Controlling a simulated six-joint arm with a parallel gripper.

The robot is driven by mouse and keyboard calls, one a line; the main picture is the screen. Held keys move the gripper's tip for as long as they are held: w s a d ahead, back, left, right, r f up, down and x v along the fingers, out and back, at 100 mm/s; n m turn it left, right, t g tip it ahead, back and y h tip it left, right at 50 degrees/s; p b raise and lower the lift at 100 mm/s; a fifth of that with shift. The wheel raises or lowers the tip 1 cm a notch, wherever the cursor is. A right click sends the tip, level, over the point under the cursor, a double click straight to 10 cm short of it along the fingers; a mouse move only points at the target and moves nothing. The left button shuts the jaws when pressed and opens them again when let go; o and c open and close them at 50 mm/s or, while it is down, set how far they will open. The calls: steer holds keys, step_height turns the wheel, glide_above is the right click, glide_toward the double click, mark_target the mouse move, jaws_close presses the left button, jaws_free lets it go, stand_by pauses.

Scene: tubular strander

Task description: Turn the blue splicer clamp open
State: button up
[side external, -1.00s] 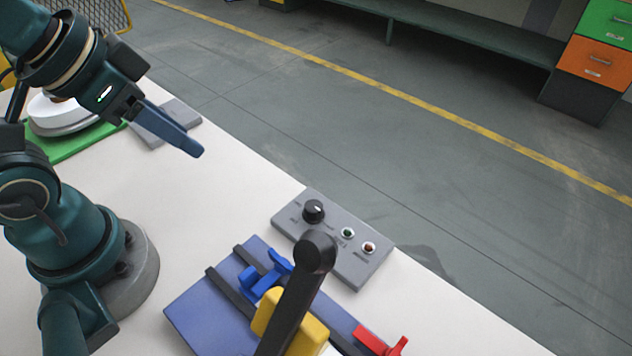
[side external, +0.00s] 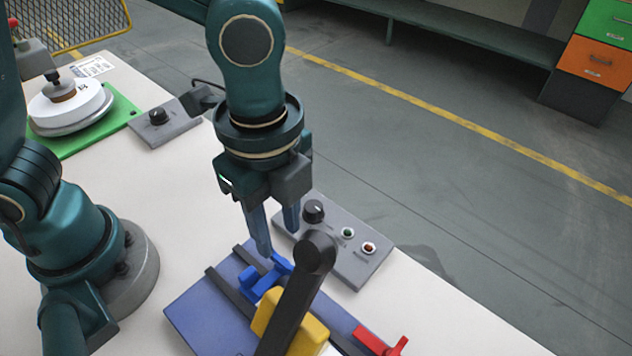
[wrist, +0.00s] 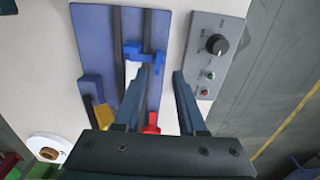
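The blue splicer clamp (side external: 262,285) sits on the black rails of the blue splicer plate (side external: 195,312) in the side view. In the wrist view the clamp (wrist: 134,47) spans the rails, with a small lever at its right end. My gripper (side external: 278,238) points down above the clamp, fingers apart with nothing between them. In the wrist view my gripper (wrist: 160,72) has its left fingertip close to the clamp's lever and its right fingertip over the gap beside the control box. I cannot tell whether the left finger touches the lever.
A grey control box (side external: 350,272) with a black knob and two buttons lies just right of the plate. A black lever (side external: 297,290) rises beside a yellow block (side external: 312,332). A red clamp (side external: 383,343) is at the rails' other end.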

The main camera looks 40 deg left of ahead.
mark_target(281, 257)
steer(key=shift+s+f, duration=0.15)
steer(key=shift+f, duration=2.45)
jaws_close()
